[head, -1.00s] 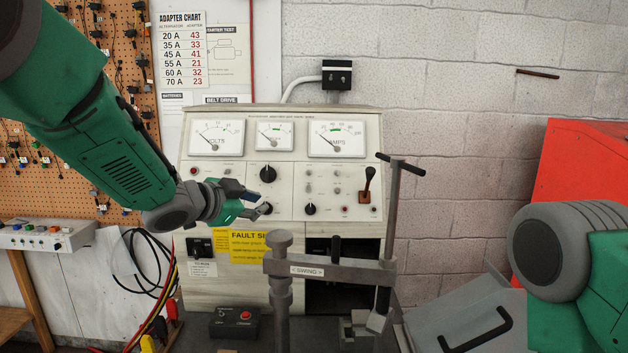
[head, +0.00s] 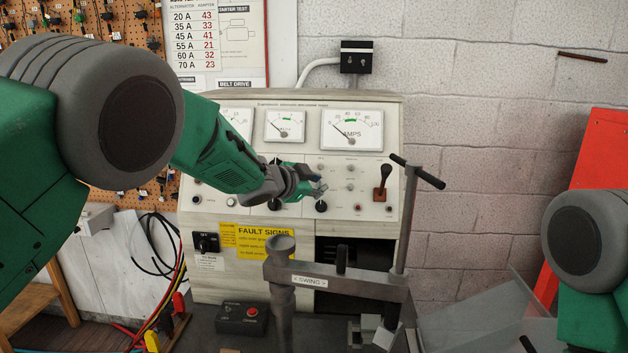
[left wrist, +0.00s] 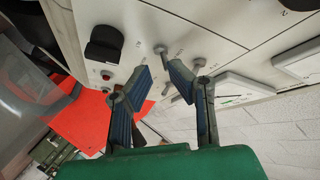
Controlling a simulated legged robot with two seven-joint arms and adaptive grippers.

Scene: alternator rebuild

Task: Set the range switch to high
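The grey test bench panel (head: 240,185) faces me with meters, knobs and small switches. My left gripper (head: 319,187) is at the panel, just above a round black knob (head: 321,206). In the left wrist view, the left gripper (left wrist: 160,77) is open, with nothing seen held between its blue pads. A small metal toggle (left wrist: 160,50) stands just beyond the fingertips, and a black knob (left wrist: 104,43) is left of it. I cannot tell whether the fingers touch anything. My right gripper is out of view.
A lever with a brown base (head: 381,185) is right of the left gripper. The grey swing frame (head: 335,275) and its upright T-handle post (head: 409,220) stand before the bench. A red-button box (head: 242,318) sits lower left. A red cabinet (head: 590,180) is at right.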

